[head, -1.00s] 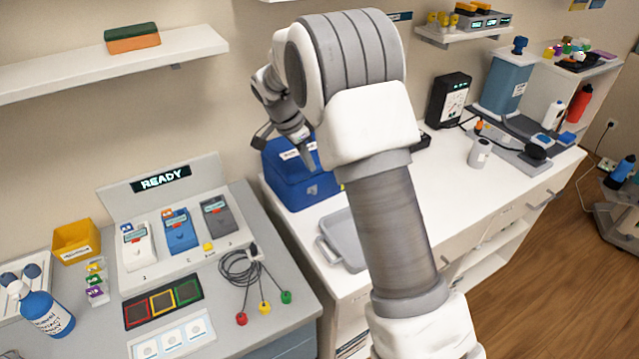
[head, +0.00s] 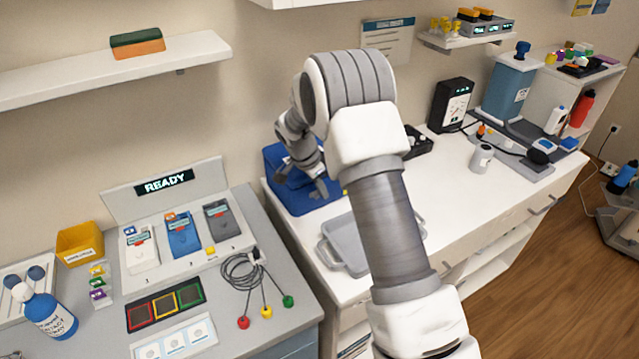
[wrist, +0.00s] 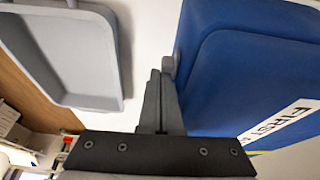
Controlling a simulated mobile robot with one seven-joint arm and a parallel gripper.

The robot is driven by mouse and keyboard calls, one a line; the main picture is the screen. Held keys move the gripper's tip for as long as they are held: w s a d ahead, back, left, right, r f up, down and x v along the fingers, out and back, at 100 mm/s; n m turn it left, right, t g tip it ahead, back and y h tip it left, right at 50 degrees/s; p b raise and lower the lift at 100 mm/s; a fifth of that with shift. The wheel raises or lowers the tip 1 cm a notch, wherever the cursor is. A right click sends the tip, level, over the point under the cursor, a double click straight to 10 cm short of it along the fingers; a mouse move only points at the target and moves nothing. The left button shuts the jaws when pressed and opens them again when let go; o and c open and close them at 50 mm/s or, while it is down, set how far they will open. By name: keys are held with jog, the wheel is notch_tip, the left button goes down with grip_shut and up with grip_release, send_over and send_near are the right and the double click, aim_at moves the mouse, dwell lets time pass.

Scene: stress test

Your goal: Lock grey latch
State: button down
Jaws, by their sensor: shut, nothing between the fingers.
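The blue first-aid box (head: 284,194) stands on the white counter, partly hidden by my arm. In the wrist view the box (wrist: 225,75) fills the right side, with a white label reading "FIRST". A small grey piece (wrist: 168,66), apparently the latch, shows at the box's near edge, beside my fingertips; its exact position is partly hidden. My gripper (head: 322,187) is shut and empty in front of the box. In the wrist view its fingers (wrist: 158,78) are together, close to the grey piece; I cannot tell whether they touch it.
A grey tray (head: 348,262) lies on the white counter in front of the box, and also shows in the wrist view (wrist: 112,103). A grey bench at left holds a READY panel (head: 166,182) and cables (head: 240,272). A wall shelf (head: 60,82) hangs above.

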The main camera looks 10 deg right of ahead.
dwell(0.3)
jog(key=shift+s+a+f+b, duration=0.15)
jog(key=shift+s+a+b, duration=0.05)
jog(key=shift+a+b, duration=0.5)
jog(key=shift+s+a, duration=0.25)
jog(key=shift+a, duration=0.2)
